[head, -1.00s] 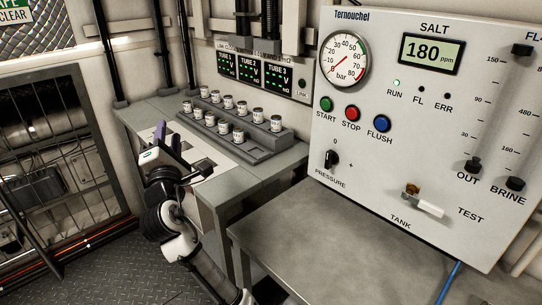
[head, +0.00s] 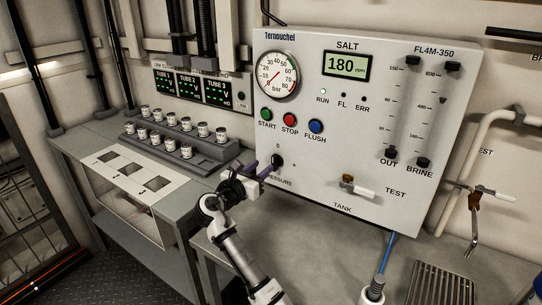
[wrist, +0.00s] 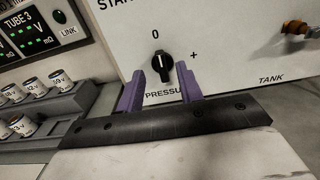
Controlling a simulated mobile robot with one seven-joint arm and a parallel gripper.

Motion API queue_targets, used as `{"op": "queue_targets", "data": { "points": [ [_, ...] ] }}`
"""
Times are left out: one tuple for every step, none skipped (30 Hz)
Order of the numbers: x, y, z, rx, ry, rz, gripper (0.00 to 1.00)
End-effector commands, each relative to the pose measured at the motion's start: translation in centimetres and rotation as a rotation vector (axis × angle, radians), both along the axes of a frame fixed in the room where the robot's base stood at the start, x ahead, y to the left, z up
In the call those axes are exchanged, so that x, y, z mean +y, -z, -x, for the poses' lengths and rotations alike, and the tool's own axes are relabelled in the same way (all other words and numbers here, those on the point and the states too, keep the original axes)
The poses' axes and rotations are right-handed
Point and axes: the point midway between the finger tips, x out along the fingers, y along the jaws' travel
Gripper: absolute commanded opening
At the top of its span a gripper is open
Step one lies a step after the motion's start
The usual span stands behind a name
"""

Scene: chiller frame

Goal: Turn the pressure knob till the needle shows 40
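The black pressure knob (head: 278,161) is on the lower left of the white Ternouchel panel, between the marks 0 and +. In the wrist view the knob (wrist: 160,63) has a white line pointing up, roughly at the 0. My gripper (head: 264,168) is just in front of the knob at its left. Its purple fingers are open and empty. In the wrist view my gripper (wrist: 160,70) has the knob between and beyond its fingertips; I cannot tell whether they touch it.
Start, stop and flush buttons (head: 290,120) sit above the knob. A tank valve (head: 357,188) is to its right. A grey rack (head: 185,148) with several small cans stands on the left bench. The grey bench top (head: 330,240) below the panel is mostly clear.

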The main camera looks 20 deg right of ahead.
Motion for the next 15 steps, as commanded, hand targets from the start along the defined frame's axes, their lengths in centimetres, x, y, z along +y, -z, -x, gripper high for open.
{"op": "queue_targets", "data": {
  "points": [
    [-1.0, -0.3, -0.6, 0.002, 0.004, 0.002, 0.36],
    [-1.5, -0.3, -1.0, 0.002, 0.003, 0.001, 0.36],
    [-2.1, -0.3, -1.6, 0.002, 0.002, 0.001, 0.36],
    [-2.5, -0.3, -1.9, 0.002, 0.002, 0.001, 0.36],
    [-2.9, -0.3, -2.2, 0.002, 0.001, 0.001, 0.36],
    [-3.5, -0.3, -2.6, 0.001, 0.002, 0.001, 0.36],
    [-3.8, -0.3, -2.9, 0.0, 0.001, 0.001, 0.36],
    [-4.1, -0.2, -3.2, 0.001, 0.0, 0.002, 0.36],
    [-4.4, -0.2, -3.5, 0.0, 0.0, 0.001, 0.36],
    [-4.6, -0.2, -3.6, 0.0, 0.0, 0.0, 0.36],
    [-4.8, -0.1, -3.8, 0.0, 0.0, 0.0, 0.36],
    [-5.0, -0.1, -4.0, 0.0, -0.002, 0.0, 0.36],
    [-5.1, -0.1, -4.1, 0.0, -0.002, 0.0, 0.36],
    [-5.3, -0.1, -4.2, 0.0, -0.002, 0.0, 0.36],
    [-5.4, 0.0, -4.2, -0.001, -0.002, -0.001, 0.36]
  ]
}}
